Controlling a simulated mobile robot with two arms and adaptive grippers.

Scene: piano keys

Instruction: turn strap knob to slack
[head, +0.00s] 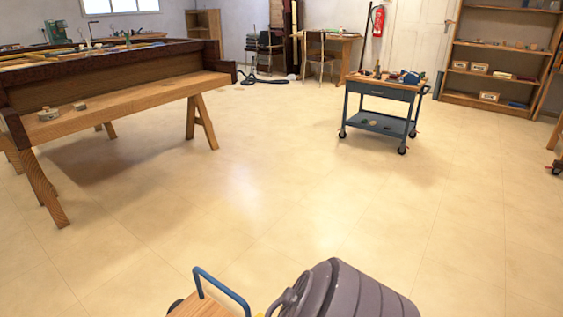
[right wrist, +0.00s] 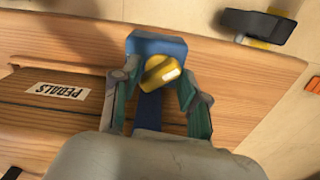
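In the right wrist view a yellow knob (right wrist: 160,72) sits on a blue block (right wrist: 157,44) at the edge of a wooden board (right wrist: 235,75). A dark blue strap (right wrist: 149,112) runs from the block toward my wrist. My right gripper (right wrist: 158,72) has its two fingers spread, one on each side of the knob. I cannot tell whether the fingers touch it. The head view does not show the knob or the right fingertips; my grey arm covers the bottom middle. My left gripper is in neither view.
A "PEDALS" label (right wrist: 58,90) lies on the wood beside the strap. A black part (right wrist: 257,26) stands beyond the board. In the head view a blue handle (head: 221,287) rises at the bottom. A workbench (head: 125,102) stands left, a blue cart (head: 383,92) right; the floor between is clear.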

